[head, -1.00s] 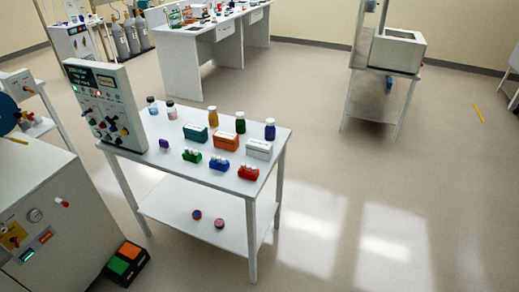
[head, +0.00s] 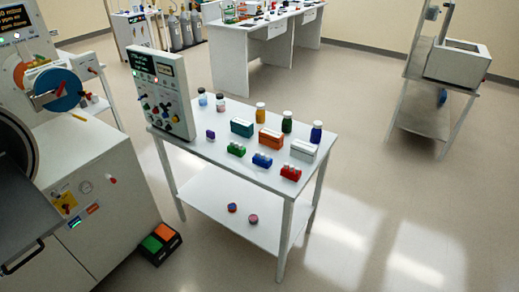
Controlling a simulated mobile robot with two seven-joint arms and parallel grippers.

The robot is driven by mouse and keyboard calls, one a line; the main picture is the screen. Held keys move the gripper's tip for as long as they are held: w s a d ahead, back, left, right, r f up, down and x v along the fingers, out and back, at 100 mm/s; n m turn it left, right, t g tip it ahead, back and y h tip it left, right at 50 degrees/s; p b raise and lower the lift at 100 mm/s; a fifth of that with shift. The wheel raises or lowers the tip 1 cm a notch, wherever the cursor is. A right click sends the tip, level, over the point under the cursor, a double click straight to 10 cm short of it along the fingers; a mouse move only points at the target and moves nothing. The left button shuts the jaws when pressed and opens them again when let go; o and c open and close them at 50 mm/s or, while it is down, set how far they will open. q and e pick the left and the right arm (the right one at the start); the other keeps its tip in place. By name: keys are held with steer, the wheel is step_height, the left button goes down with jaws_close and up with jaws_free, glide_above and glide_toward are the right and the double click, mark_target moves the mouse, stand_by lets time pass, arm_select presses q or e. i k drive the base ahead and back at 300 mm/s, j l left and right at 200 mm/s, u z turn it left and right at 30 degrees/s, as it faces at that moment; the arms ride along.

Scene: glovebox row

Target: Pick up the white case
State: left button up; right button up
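The white case (head: 303,150) is a small box with a light lid at the right end of the white table's top (head: 217,151). It stands right of the orange case (head: 270,138) and behind the red rack (head: 291,172). Nothing holds the case. Neither of my grippers shows in the head view.
A teal case (head: 242,127), green rack (head: 236,149) and blue rack (head: 262,160) share the tabletop. A control panel (head: 162,92) stands at its left end. A large machine (head: 85,200) and a pedal box (head: 158,243) are at left. The floor right of the table is clear.

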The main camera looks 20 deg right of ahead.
mark_target(307, 151)
steer(key=l+u, duration=0.35)
steer(key=i+l+u, duration=0.1)
steer(key=u, duration=0.25)
steer(key=l+u, duration=0.6)
steer(key=l, duration=0.3)
steer(key=k+l+u, duration=0.3)
steer(key=l, duration=0.2)
steer(key=l+u, duration=0.1)
steer(key=l, duration=0.25)
steer(key=k+l, duration=0.15)
steer(key=l, duration=0.2)
steer(key=l+u, duration=0.15)
steer(key=l, duration=0.2)
steer(key=k+l, duration=0.15)
steer(key=l, duration=0.2)
steer(key=k+l, duration=0.15)
steer(key=l, duration=0.15)
steer(key=k+l, duration=0.15)
steer(key=l, duration=0.2)
